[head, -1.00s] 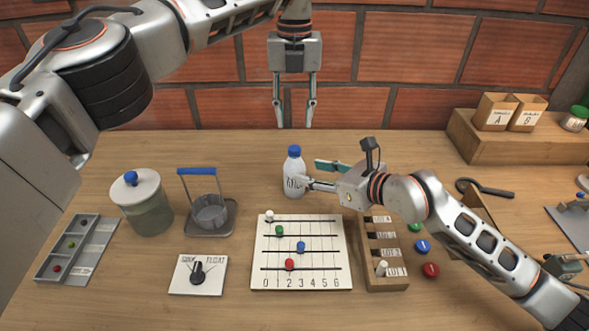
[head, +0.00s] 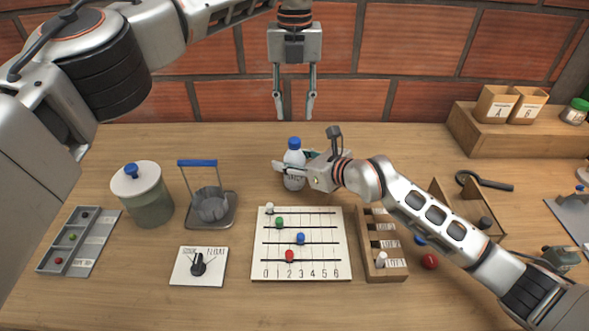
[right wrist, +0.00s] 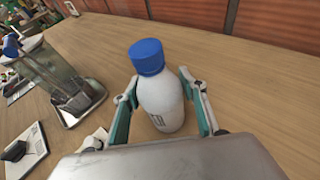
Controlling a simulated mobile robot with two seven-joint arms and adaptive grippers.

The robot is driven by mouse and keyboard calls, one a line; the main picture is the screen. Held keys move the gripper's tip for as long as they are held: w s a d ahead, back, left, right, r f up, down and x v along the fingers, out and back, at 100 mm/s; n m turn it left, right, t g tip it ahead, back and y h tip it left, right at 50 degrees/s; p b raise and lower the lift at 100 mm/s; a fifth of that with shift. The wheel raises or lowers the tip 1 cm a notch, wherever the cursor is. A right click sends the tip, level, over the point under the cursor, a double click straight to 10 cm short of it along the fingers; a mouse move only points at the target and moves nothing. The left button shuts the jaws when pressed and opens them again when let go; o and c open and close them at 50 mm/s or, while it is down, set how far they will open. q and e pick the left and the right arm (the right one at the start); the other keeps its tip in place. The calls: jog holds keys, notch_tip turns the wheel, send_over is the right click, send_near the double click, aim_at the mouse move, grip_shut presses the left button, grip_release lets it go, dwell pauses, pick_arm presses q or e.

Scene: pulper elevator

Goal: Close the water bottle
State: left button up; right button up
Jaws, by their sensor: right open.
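The water bottle (head: 294,164) is white with a blue cap (head: 294,143) on its top. It stands upright on the table behind the bead board. My right gripper (head: 291,170) is open, with one finger on each side of the bottle's body. In the right wrist view the bottle (right wrist: 160,100) stands between the two teal-backed fingers (right wrist: 163,108), its blue cap (right wrist: 147,56) above them. I cannot tell whether the cap is tightened. My left gripper (head: 294,106) hangs open and empty behind and above the bottle, pointing down.
A bead board (head: 301,271) and a slotted wooden block (head: 394,265) lie in front of the bottle. A lidded jar (head: 150,212) and a metal cup with a blue-handled frame (head: 198,163) stand to the left.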

jog(key=shift+x, duration=1.55)
grip_shut()
